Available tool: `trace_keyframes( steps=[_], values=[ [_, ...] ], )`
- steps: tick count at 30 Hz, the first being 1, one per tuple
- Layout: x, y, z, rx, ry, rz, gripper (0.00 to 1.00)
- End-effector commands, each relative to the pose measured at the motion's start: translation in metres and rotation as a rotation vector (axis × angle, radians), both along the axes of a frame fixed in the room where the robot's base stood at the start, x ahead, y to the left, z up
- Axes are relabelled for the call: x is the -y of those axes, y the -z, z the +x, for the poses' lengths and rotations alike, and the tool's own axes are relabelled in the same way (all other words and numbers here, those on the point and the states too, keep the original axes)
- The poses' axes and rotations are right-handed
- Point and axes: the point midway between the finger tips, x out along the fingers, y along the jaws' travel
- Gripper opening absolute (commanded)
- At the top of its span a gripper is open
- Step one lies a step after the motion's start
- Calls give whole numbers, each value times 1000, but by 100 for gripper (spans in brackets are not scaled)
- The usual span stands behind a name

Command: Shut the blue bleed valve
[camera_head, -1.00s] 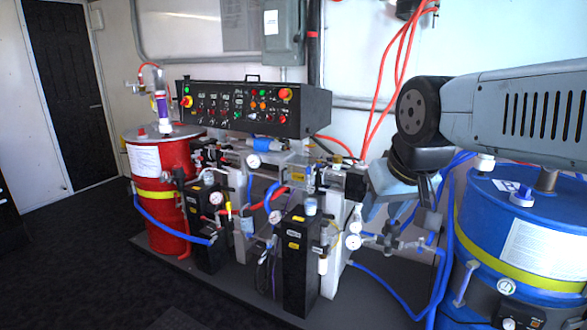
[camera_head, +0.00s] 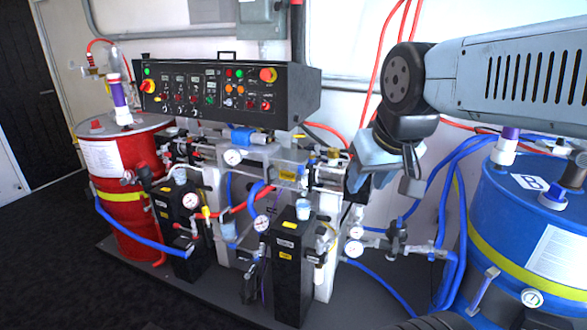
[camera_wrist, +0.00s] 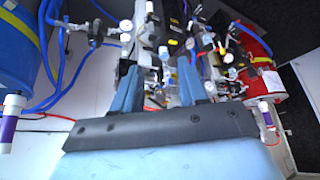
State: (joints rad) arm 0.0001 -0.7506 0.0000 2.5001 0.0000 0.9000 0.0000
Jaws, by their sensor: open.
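The foam proportioner (camera_head: 290,230) stands ahead with black pump blocks, gauges, hoses and fittings. I cannot pick out the bleed valve's handle for certain or tell its position. A fitting line with a gauge (camera_head: 354,249) and a dark valve body (camera_head: 396,240) runs from the proportioner's right side toward the blue drum (camera_head: 500,245). My gripper (camera_head: 385,185) hangs in front of the proportioner's right end, above that line in the picture. In the wrist view, its two blue fingers (camera_wrist: 160,78) are apart with nothing held between them, pointing toward the proportioner's fittings.
A black control panel (camera_head: 225,88) sits above the proportioner. A red drum (camera_head: 125,190) stands at the left. Blue hoses (camera_head: 450,200) loop between the right-hand fittings and blue drum. Dark floor (camera_head: 70,275) is open at the front left.

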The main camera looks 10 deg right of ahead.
Motion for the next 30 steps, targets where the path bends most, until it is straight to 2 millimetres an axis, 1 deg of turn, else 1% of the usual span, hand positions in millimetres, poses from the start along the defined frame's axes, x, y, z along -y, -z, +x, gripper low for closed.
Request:
trace_keyframes(
  steps=[2, 4, 6, 8, 10, 11, 14, 18, 20, 21, 23, 24, 30],
  values=[
    [0, 0, 0, 0, 0, 0, 43],
    [0, 0, 0, 0, 0, 1, 48],
    [-2, 0, 4, 5, -3, 5, 49],
    [-5, -1, 12, 17, -7, 15, 49],
    [-7, -1, 28, 39, -19, 33, 49],
    [-10, -1, 36, 52, -21, 44, 49],
    [-22, 0, 72, 108, -29, 86, 49],
    [-42, 2, 126, 201, -23, 150, 49],
    [-50, 4, 149, 239, -13, 174, 49],
    [-54, 6, 163, 265, -4, 188, 49],
    [-61, 9, 185, 302, 9, 207, 49],
    [-65, 11, 199, 328, 22, 218, 49],
    [-80, 30, 264, 450, 98, 250, 49]
  ],
)
